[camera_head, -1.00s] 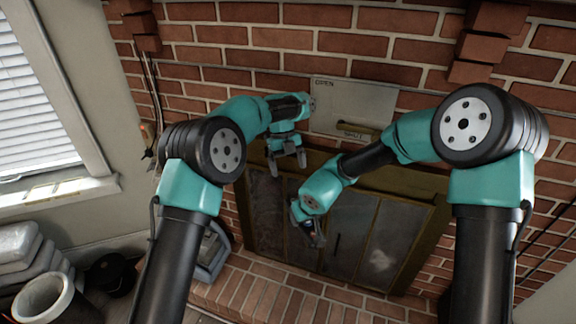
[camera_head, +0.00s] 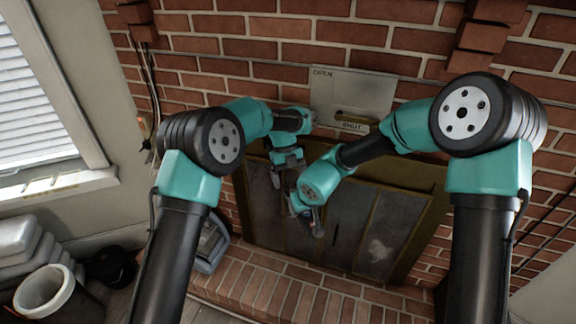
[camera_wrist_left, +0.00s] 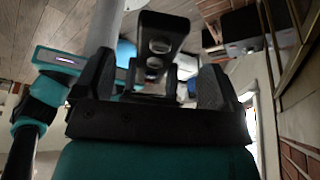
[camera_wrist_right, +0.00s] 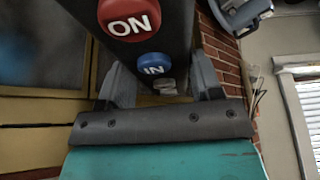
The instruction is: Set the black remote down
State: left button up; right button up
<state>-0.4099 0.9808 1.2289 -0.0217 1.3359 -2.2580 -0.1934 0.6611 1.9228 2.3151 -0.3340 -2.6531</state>
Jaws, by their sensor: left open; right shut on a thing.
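The black remote (camera_wrist_right: 182,35) fills the upper middle of the right wrist view, with a red ON button and a blue IN button facing that camera. My right gripper (camera_wrist_right: 165,84) is shut on it; one end lies between the fingers. In the head view my right gripper (camera_head: 309,217) is in front of the fireplace doors, and the remote is too small and dark to make out clearly. My left gripper (camera_head: 287,177) is open, just above and left of the right one. In the left wrist view, a dark piece with round marks appears between the left gripper's fingers (camera_wrist_left: 156,82); contact cannot be told.
The fireplace doors (camera_head: 350,232) stand behind both grippers, with the brick hearth (camera_head: 270,292) below. A metal plate marked OPEN and SHUT (camera_head: 350,95) is on the brick wall above. A white-rimmed bin (camera_head: 44,288) and stacked cushions (camera_head: 22,252) are at lower left.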

aim_at(292, 190)
pick_arm(q)
jog(key=shift+x, duration=2.45)
jog(key=shift+c, duration=0.3)
jog(key=c, duration=1)
jog(key=shift+c, duration=0.2)
pick_arm(e)
jog(key=o, duration=1.1)
jog(key=v, duration=1.2)
jog(key=shift+d+f, duration=0.1)
